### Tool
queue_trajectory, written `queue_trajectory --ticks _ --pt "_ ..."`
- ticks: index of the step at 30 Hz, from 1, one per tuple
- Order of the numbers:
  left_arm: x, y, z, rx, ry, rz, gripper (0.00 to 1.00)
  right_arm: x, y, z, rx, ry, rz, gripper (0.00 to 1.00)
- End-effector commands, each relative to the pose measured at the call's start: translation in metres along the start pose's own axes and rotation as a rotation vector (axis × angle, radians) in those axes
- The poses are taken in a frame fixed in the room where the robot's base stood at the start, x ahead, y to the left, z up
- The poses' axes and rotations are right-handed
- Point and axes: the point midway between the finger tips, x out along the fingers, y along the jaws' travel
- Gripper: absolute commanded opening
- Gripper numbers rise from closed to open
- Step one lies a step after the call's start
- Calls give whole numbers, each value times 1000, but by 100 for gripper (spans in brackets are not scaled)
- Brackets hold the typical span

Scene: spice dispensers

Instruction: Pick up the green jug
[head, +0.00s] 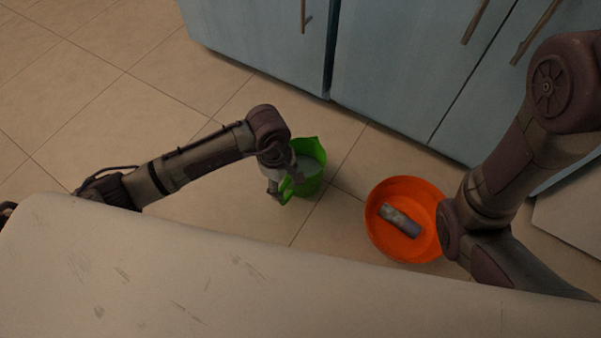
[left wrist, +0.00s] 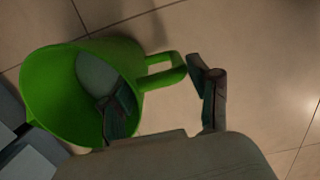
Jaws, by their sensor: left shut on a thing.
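The green jug (head: 316,153) is at the middle of the head view, over the tiled floor near the blue cabinets. In the left wrist view the jug (left wrist: 48,88) is at the left, its open mouth and its handle showing. A greyish patch shows inside it. My left gripper (head: 284,186) is shut on the jug at its handle side; in the left wrist view the gripper (left wrist: 160,80) has one finger at the jug's mouth and the other past the handle's outer end. I cannot tell if the jug touches the floor. My right gripper is out of view.
An orange bowl (head: 385,238) with a grey cylinder (head: 400,220) in it stands to the right of the jug, close to my right arm. Blue cabinets (head: 390,75) line the back. A pale surface (head: 200,270) fills the front. The floor at left is clear.

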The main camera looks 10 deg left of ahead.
Motion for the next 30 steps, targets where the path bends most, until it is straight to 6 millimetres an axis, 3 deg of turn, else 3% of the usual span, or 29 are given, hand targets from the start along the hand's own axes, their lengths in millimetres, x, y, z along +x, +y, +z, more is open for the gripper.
queue_trajectory --ticks 1,3,17,30 --pt "1 -1 0 0 1 -4 11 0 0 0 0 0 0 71" --pt "1 -2 0 0 1 -5 0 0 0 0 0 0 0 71" --pt "-3 -1 0 0 0 -3 0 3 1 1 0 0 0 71" --pt "-40 1 4 1 1 2 0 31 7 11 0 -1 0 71"
